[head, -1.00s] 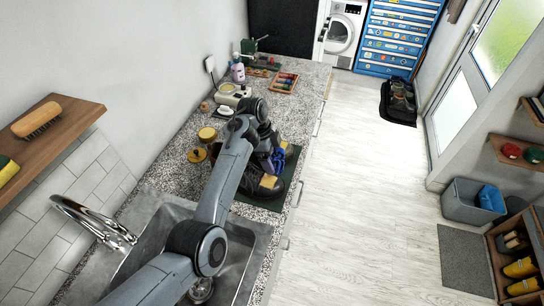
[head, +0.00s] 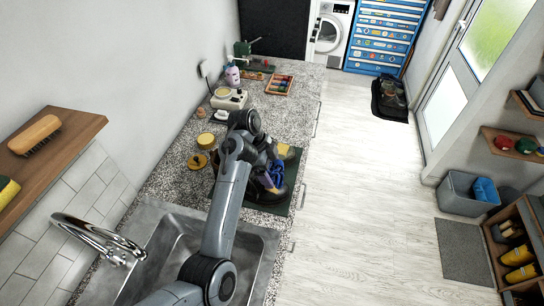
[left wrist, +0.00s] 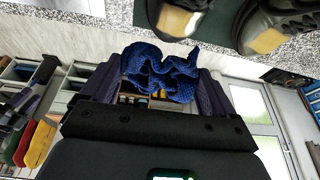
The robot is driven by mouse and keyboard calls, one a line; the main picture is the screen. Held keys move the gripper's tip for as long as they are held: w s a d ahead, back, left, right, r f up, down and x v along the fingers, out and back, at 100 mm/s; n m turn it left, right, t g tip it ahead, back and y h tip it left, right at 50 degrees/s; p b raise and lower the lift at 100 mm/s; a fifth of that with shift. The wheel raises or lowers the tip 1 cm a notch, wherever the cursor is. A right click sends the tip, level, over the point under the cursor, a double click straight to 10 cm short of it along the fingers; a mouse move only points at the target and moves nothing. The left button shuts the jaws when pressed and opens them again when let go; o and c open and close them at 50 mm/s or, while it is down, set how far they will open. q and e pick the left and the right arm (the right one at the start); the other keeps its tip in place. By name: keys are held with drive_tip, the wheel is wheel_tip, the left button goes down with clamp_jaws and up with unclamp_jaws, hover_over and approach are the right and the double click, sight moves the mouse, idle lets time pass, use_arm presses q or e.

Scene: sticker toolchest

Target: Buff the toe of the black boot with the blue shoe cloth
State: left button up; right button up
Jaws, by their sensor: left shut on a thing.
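A pair of black boots stands on a dark green mat (head: 268,207) on the counter. The near boot (head: 265,194) is partly hidden by my left arm; the far boot's toe has a tan patch (head: 285,152). My left gripper (head: 272,172) is shut on the blue shoe cloth (head: 277,176), beside the near boot's toe; contact cannot be told. In the left wrist view, the crumpled cloth (left wrist: 160,72) sits between the fingers, and the boots (left wrist: 275,22) show at the top, tan patches on their toes. My right gripper is not in view.
A sink (head: 160,245) lies at the near end of the counter. Yellow tins (head: 205,140), a white device (head: 228,98) and a wooden tray (head: 279,85) stand along the counter.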

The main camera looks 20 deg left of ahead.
use_arm(q)
drive_tip(key=shift+s+d+f, duration=0.15)
drive_tip(key=shift+s+f, duration=0.05)
drive_tip(key=shift+f, duration=0.6)
drive_tip(key=shift+a+f, duration=0.15)
drive_tip(key=shift+f, duration=0.8)
drive_tip(key=shift+a+f, duration=0.1)
drive_tip(key=shift+f, duration=1.1)
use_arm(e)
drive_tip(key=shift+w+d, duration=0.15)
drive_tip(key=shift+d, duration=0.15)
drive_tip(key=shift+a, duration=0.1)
use_arm(q)
drive_tip(key=shift+a+f, duration=0.15)
drive_tip(key=shift+f, duration=0.8)
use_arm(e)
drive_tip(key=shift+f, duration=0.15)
use_arm(q)
drive_tip(key=shift+w+b, duration=0.1)
drive_tip(key=shift+b, duration=0.2)
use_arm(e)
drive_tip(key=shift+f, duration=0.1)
